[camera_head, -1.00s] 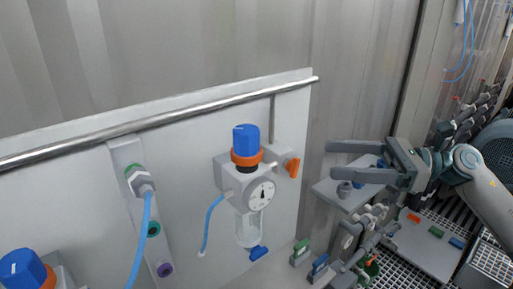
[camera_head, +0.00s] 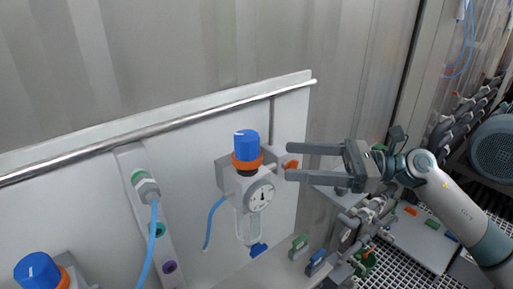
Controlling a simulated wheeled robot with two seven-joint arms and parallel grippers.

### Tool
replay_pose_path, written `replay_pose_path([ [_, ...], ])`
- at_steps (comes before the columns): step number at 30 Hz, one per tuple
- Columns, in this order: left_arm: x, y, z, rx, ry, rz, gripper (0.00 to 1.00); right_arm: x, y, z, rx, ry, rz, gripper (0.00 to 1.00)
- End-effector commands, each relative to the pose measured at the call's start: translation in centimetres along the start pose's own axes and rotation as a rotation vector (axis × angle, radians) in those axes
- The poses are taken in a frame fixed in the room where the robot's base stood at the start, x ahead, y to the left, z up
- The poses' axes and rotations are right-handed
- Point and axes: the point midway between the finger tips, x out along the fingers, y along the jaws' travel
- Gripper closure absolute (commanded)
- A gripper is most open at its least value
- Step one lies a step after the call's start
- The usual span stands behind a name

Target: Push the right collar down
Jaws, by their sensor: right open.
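The right regulator stands on the white panel, with a blue knob (camera_head: 246,143) on top. An orange collar (camera_head: 247,162) sits around the regulator's neck below the blue knob. A round gauge (camera_head: 261,197) is on its front. My right gripper (camera_head: 287,162) is open and empty, its two fingers pointing left. In the picture its fingertips lie a little right of the regulator, about level with the collar, and overlap the orange side handle (camera_head: 291,165). I cannot tell whether they touch it. My left gripper is not in view.
Another blue knob (camera_head: 37,270) with an orange collar is at the lower left. A blue hose (camera_head: 148,246) hangs from a fitting on the panel. A metal rail (camera_head: 160,129) runs along the panel's upper part. Pipes and valves (camera_head: 350,232) lie below my right gripper.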

Motion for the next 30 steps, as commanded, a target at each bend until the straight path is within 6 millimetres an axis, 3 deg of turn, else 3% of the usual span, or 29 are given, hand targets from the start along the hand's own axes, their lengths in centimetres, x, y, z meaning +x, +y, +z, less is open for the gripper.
replay_pose_path([
  [1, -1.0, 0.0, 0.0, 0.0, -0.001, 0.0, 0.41, 1.0, 0.1, 0.6, 0.001, -0.001, 0.004, 0.31],
  [9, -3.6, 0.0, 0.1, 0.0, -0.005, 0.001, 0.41, 5.8, 0.0, 0.6, 0.002, -0.001, 0.002, 0.31],
  [15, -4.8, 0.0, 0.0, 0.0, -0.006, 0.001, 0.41, 8.3, 0.0, 0.3, 0.001, -0.001, 0.001, 0.31],
  [30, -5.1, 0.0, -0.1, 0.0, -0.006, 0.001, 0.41, 9.4, 0.0, 0.0, 0.0, 0.0, 0.0, 0.31],
])
